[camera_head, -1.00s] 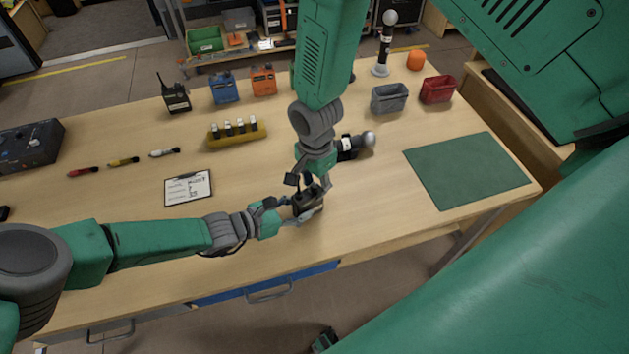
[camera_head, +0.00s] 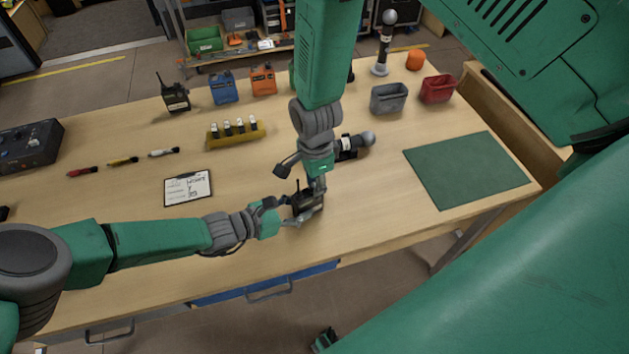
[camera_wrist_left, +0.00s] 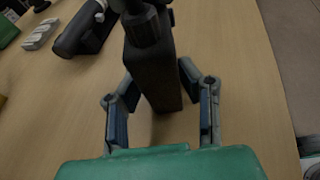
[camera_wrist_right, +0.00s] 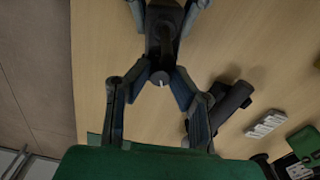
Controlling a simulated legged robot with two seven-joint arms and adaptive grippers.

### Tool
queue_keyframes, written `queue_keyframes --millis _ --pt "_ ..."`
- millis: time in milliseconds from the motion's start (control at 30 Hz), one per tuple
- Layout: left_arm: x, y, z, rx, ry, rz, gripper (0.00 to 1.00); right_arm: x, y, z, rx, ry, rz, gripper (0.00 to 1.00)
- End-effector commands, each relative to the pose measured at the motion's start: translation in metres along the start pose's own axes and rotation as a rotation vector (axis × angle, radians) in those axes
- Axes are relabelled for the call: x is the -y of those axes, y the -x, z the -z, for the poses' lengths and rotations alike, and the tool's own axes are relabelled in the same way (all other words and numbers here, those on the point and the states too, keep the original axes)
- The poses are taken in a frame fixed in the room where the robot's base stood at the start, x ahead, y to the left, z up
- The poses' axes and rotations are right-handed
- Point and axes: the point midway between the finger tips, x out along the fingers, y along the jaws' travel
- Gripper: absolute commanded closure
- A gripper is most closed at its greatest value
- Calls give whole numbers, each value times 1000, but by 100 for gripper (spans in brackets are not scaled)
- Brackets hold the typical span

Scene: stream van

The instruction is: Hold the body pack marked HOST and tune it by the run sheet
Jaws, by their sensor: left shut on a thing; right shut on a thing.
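A black body pack (camera_head: 305,203) is held just over the front middle of the table; no HOST marking is readable. My left gripper (camera_head: 287,214) is shut on its body from the left. In the left wrist view the dark pack (camera_wrist_left: 153,72) stands between the fingers, with a round knob (camera_wrist_left: 143,27) on top. My right gripper (camera_head: 318,186) comes from above and is shut at that knob. In the right wrist view the knob (camera_wrist_right: 160,78), with a white pointer line, sits between the fingertips. The run sheet (camera_head: 188,188) lies on a clipboard to the left; its writing is unreadable.
A lying microphone (camera_head: 355,145) is just behind my right gripper. Blue (camera_head: 223,87) and orange (camera_head: 262,80) packs, a radio (camera_head: 175,96) and a yellow battery holder (camera_head: 235,133) stand farther back. A green mat (camera_head: 467,170) is at the right.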

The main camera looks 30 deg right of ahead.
Motion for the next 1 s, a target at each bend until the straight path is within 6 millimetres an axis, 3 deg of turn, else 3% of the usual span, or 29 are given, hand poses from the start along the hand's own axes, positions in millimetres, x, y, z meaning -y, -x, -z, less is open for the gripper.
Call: queue_keyframes --millis 233,267,300,600,1000 --pt "0 0 0 1 0 -1 100 0 0 0 0 -42 -1 100" --pt "0 0 0 1 0 -1 100 0 0 0 0 -42 -1 75" --pt "0 0 0 1 0 -1 100 0 0 0 0 -42 -1 72" --pt "0 0 0 1 0 0 100 0 3 0 0 -41 0 72" --pt "0 0 0 1 0 0 100 0 34 0 0 -39 1 72"
